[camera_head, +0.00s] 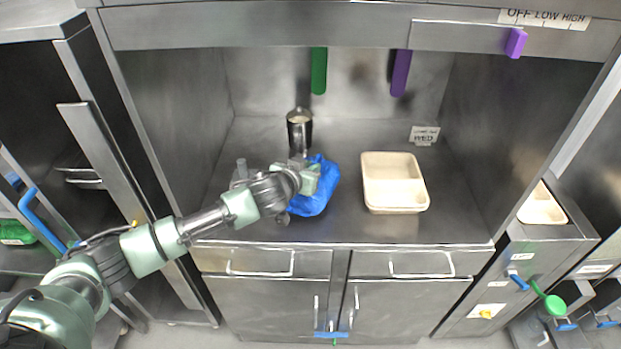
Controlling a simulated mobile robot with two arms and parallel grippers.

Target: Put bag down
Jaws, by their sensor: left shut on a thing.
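A blue bag (318,190) is at the left middle of the steel counter (345,222), near its front edge. My left gripper (309,178) is at the bag's left side and is shut on it. Part of the bag is hidden by the gripper. I cannot tell whether the bag rests on the counter or hangs just above it. My right gripper is not in view.
A beige compartment tray (393,182) sits right of the bag, apart from it. A metal cup (299,128) stands behind the gripper. Green (319,70) and purple (400,73) handles hang at the back. Side walls enclose the counter.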

